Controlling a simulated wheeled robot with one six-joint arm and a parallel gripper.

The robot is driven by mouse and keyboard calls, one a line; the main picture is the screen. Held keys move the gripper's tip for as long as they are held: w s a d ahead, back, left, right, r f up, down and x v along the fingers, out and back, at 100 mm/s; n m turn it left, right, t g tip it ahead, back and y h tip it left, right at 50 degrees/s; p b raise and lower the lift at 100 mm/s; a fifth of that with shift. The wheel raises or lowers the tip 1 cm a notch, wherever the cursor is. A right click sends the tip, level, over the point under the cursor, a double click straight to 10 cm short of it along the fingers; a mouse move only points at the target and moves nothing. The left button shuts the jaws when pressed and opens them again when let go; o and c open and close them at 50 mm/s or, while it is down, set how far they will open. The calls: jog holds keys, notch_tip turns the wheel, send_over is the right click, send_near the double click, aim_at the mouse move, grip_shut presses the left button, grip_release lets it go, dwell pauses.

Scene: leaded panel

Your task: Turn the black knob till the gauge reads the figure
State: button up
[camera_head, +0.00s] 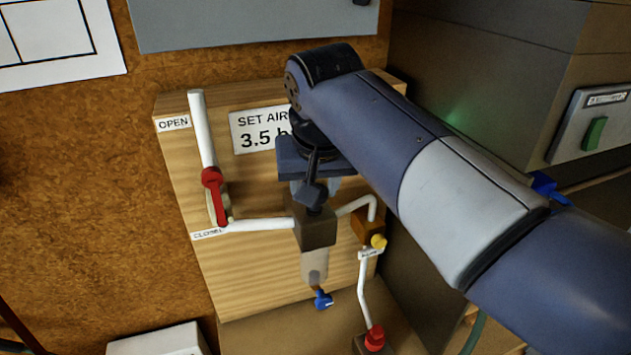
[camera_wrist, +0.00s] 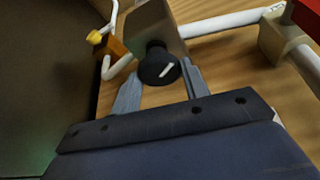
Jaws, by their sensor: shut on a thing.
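The black knob (camera_wrist: 158,66), with a white pointer line, sits on the grey-brown regulator body (camera_head: 315,232) on the wooden panel. In the wrist view my gripper (camera_wrist: 160,84) has one finger on either side of the knob and is shut on it. In the head view my gripper (camera_head: 316,190) comes down over the top of the regulator and partly covers it. The sign (camera_head: 262,131) reads "SET AIR" and "3.5 b", with its right end hidden by my arm. I cannot see the gauge face in either view.
A red lever valve (camera_head: 214,192) on white pipe stands left of the regulator, between OPEN and CLOSED labels. A yellow knob (camera_head: 379,241), a blue tap (camera_head: 323,299) and a red knob (camera_head: 375,338) are lower down. A grey cabinet with a green switch (camera_head: 594,133) stands at right.

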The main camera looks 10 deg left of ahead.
jog(key=m+h, duration=0.1)
jog(key=m, duration=0.1)
jog(key=m+h, duration=0.1)
jog(key=m, duration=0.2)
jog(key=shift+a+m, duration=0.2)
jog(key=shift+m, duration=0.1)
jog(key=m+h, duration=0.1)
jog(key=m, duration=0.1)
jog(key=m+h, duration=0.1)
jog(key=m, duration=0.2)
jog(key=shift+a+g, duration=0.1)
jog(key=shift+g, duration=0.2)
jog(key=o, duration=1)
jog(key=shift+c, duration=0.2)
jog(key=shift+r, duration=0.1)
jog(key=v, duration=1)
jog(key=shift+r, duration=0.25)
jog(key=shift+a, duration=0.15)
